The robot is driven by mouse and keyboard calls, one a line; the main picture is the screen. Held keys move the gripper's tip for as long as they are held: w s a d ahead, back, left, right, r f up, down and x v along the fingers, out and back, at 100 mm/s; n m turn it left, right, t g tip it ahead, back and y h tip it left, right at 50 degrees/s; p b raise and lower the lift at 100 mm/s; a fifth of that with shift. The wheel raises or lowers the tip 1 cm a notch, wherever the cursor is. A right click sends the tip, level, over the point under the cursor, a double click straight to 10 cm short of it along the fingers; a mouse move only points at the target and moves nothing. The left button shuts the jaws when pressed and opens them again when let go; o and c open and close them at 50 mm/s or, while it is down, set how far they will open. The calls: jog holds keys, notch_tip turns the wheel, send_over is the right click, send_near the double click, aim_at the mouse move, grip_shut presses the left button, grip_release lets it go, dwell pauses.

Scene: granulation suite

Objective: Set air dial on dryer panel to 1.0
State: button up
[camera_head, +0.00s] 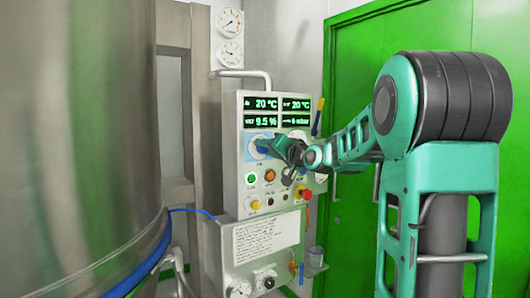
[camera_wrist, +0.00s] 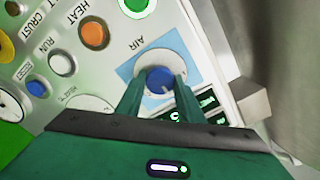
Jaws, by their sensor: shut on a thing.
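The dryer panel (camera_head: 240,205) is a light grey box on the wall with green digital displays at its top. The air dial (camera_wrist: 160,79) is a blue knob with a white pointer mark, on a white disc with a light blue backing labelled AIR. My gripper (camera_wrist: 156,88) is shut on the air dial, one finger on each side of it. In the head view my gripper (camera_head: 268,144) reaches the panel from the right and hides most of the dial. The dial's scale numbers cannot be read in either view.
An orange HEAT button (camera_wrist: 94,33) and a green-ringed button (camera_wrist: 137,5) are close to the dial. A red emergency stop (camera_head: 305,193) sits lower right on the panel. A large steel vessel (camera_head: 80,130) stands at left, a green door (camera_head: 420,35) at right.

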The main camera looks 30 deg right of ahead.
jog(key=n, duration=0.5)
jog(key=shift+f+n, duration=0.2)
jog(key=shift+n, duration=0.1)
jog(key=n, duration=0.5)
jog(key=shift+a+n, duration=0.1)
jog(key=shift+n, duration=0.2)
jog(key=shift+f, duration=0.1)
jog(key=o, duration=1.1)
jog(key=shift+c, duration=0.2)
jog(key=shift+s+r, duration=0.1)
jog(key=shift+r, duration=0.1)
jog(key=s, duration=1)
jog(key=shift+s, duration=0.25)
